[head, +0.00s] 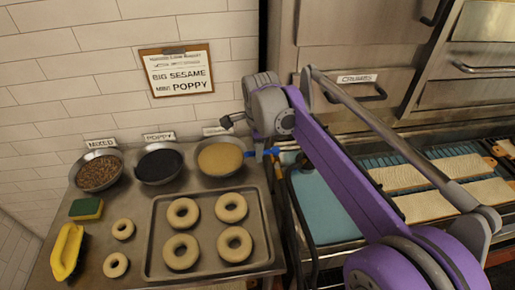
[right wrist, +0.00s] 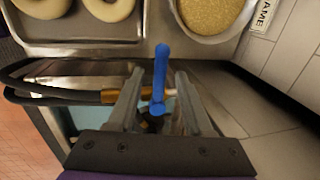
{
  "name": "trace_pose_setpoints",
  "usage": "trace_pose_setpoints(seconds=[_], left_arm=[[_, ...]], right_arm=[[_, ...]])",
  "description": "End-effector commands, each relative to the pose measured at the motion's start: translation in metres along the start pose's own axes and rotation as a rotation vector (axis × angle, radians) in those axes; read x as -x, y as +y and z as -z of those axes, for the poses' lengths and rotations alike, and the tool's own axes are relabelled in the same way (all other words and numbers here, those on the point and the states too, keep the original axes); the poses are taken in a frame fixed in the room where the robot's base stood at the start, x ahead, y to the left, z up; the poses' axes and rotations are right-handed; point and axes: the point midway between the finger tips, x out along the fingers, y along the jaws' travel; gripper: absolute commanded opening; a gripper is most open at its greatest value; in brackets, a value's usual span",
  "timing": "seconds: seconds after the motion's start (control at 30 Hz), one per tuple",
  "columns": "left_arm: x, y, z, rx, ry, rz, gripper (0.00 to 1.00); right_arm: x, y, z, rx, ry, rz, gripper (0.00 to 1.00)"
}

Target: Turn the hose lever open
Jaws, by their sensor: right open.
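The blue hose lever (right wrist: 160,78) stands between the two fingers of my right gripper (right wrist: 159,73) in the right wrist view. The fingers are open, with a gap on each side of the lever. The lever sits on a brass valve fitting (right wrist: 118,96) with a black hose (right wrist: 60,95) running left. In the head view the blue lever (head: 262,153) shows at the back right corner of the steel table, just below my right gripper (head: 260,143). My right wrist partly hides the valve there. My left gripper is not in view.
A steel table (head: 100,215) holds a tray (head: 152,255) of bagels and bowls of toppings, including a sesame bowl (head: 220,158) close to the lever.

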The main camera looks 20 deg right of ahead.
Motion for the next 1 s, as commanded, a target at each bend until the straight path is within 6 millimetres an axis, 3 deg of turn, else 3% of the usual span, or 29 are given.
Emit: trace_pose_setpoints(seconds=[0.3, 0.5, 0.6, 1.0], left_arm=[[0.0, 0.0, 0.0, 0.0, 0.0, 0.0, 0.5], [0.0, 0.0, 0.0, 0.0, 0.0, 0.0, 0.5], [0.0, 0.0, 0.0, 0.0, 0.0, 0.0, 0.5], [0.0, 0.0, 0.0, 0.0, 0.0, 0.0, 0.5]], right_arm=[[-0.0021, -0.0001, 0.0, 0.0, 0.0, 0.0, 0.49], [-0.002, -0.0001, 0.0, 0.0, 0.0, 0.0, 0.13], [-0.002, -0.0001, -0.0001, 0.0, 0.0, 0.0, 0.0], [-0.0019, -0.0001, -0.0001, 0.001, 0.0, 0.0, 0.0]])
